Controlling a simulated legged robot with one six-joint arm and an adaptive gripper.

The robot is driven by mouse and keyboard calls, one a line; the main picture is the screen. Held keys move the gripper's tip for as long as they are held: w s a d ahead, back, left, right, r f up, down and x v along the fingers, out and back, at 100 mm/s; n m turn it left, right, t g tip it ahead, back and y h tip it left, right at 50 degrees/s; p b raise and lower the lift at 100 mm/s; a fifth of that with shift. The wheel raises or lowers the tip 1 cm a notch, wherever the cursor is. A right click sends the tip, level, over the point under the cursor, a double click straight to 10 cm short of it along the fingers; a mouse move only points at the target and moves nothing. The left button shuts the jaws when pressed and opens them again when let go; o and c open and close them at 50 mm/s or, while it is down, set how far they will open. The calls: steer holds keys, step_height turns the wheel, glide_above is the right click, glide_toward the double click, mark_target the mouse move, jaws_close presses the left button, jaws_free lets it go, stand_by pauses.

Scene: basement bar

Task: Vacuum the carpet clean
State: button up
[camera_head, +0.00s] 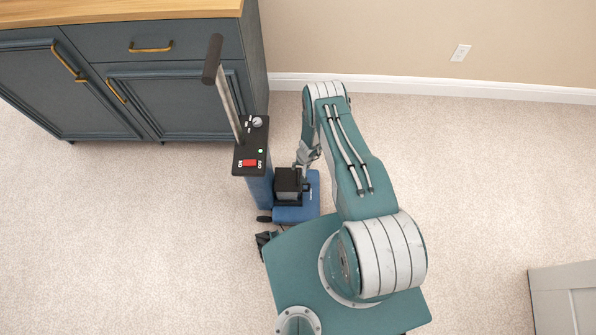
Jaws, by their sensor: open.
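A blue upright vacuum (259,190) stands on the beige carpet (150,240), just ahead of my body. Its dark-gripped metal handle (214,60) leans up and to the left. Its black top panel has a red switch (249,163) between the words ON and OFF, a dial, and a small green light that looks lit. My gripper (306,165) hangs below my bent arm, pointing down, close to the right of the vacuum's body. It is open, but its fingertips are partly hidden; I cannot tell whether they touch the vacuum. No clear dirt shows on the carpet.
A dark blue cabinet (170,98) with a wooden top (110,10) and brass handles stands at the upper left, close behind the vacuum. A beige wall with a white baseboard (430,88) runs along the back. A grey piece of furniture (562,298) is at lower right. Open carpet lies left and right.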

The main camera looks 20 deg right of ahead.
steer(key=shift+w+a+f, duration=0.1)
steer(key=shift+a+f, duration=0.05)
steer(key=shift+f, duration=0.75)
steer(key=shift+a+f, duration=0.2)
steer(key=shift+f, duration=0.7)
steer(key=shift+w+a+f, duration=0.1)
steer(key=shift+a+f, duration=0.05)
steer(key=shift+f, duration=0.75)
jaws_close()
